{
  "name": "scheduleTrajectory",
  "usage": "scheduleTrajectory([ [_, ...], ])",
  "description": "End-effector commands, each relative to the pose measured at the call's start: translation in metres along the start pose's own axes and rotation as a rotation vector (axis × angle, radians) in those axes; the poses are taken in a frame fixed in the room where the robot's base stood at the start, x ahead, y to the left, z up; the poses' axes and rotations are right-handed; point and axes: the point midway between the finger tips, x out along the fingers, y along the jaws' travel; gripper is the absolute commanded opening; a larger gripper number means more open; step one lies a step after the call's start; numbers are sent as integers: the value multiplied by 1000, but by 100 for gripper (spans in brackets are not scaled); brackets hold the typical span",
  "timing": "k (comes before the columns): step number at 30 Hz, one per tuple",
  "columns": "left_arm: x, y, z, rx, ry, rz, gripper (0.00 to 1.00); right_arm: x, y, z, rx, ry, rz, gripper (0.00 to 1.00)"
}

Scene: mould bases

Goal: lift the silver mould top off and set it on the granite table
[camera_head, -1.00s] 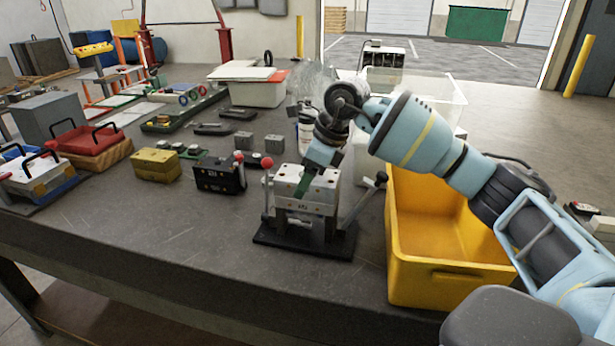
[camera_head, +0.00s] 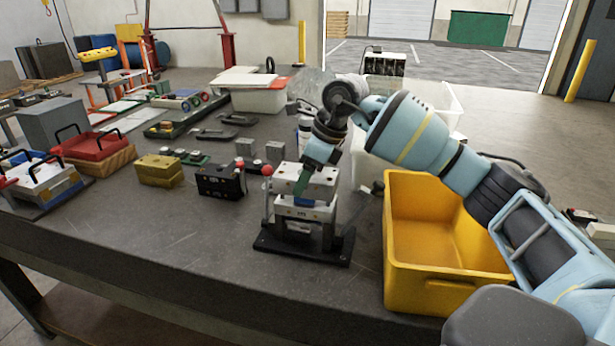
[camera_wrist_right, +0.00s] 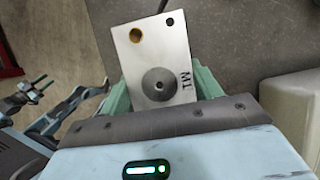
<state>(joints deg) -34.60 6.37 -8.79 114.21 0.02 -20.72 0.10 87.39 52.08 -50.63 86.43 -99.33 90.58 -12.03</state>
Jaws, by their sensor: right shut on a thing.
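The silver mould top (camera_head: 306,178) is a bright metal block in the grip of my right gripper (camera_head: 304,187), whose green fingers are shut on its sides. In the right wrist view the mould top (camera_wrist_right: 152,48) shows its round centre recess, a brass-coloured hole and a small mark, between the green fingers (camera_wrist_right: 160,88). The lower mould (camera_head: 295,226) stands below on its black base plate (camera_head: 300,252). The top sits over it, apparently slightly raised; the exact gap is hard to tell. The granite table (camera_head: 180,235) is dark grey.
A yellow bin (camera_head: 440,272) stands close to the right of the mould. A black block (camera_head: 219,182) and a yellow block (camera_head: 158,170) lie to the left. The table's front left area is clear.

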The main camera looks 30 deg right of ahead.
Motion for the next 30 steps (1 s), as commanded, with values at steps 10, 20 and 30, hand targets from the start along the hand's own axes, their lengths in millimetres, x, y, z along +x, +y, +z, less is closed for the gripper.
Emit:
scheduleTrajectory([
  [10, -2, -1, -12, 3, 20, -2, 36, -14, 0, 7, -2, -8, -3, 11],
  [20, -3, -1, -14, 4, 24, -2, 36, -16, 0, 7, -2, -7, -2, 11],
  [30, -4, -2, -17, 7, 30, -4, 36, -32, 0, 14, -3, -13, -7, 11],
])
